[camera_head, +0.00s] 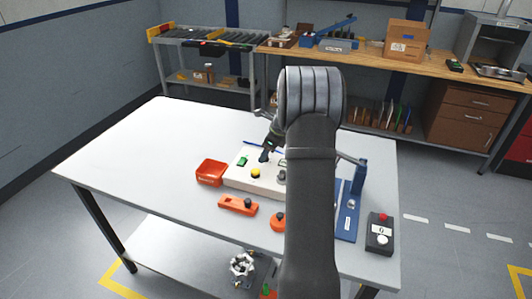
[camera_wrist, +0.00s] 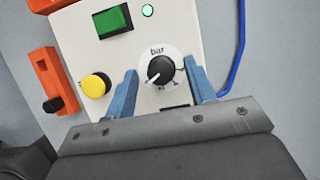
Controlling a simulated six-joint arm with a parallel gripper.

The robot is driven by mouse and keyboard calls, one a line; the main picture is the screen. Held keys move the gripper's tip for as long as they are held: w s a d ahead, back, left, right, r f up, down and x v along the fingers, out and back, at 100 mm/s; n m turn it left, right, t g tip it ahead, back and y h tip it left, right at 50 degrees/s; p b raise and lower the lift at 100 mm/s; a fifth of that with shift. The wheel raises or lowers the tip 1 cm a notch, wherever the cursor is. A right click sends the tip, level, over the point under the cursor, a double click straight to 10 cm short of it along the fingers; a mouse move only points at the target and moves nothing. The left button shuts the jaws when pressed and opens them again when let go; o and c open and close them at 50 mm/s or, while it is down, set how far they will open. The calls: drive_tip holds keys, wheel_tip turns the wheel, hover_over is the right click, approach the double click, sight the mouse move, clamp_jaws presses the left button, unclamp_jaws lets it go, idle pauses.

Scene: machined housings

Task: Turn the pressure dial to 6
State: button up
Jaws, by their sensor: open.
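The pressure dial (camera_wrist: 161,69) is a black round knob with a white pointer line, on a white scale plate marked "bar". It sits on a pale panel (camera_wrist: 70,38); in the head view the panel (camera_head: 238,181) lies on the table and my arm hides part of it. In the wrist view the pointer points to the lower left; the scale numbers are too small to read. My gripper (camera_wrist: 162,88) is open, with its blue fingers on either side of the dial, apart from it. In the head view the gripper (camera_head: 265,155) is over the panel.
The panel also bears a green switch (camera_wrist: 112,21), a lit green lamp (camera_wrist: 148,10) and a yellow button (camera_wrist: 95,86). A blue cable (camera_wrist: 238,60) runs at right. A red bin (camera_head: 211,172), an orange part (camera_head: 238,205) and a button box (camera_head: 380,233) stand nearby. The table's left side is clear.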

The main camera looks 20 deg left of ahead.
drive_tip(key=shift+a+f, duration=0.1)
drive_tip(key=shift+f, duration=0.1)
drive_tip(key=c, duration=1)
drive_tip(key=shift+o, duration=0.2)
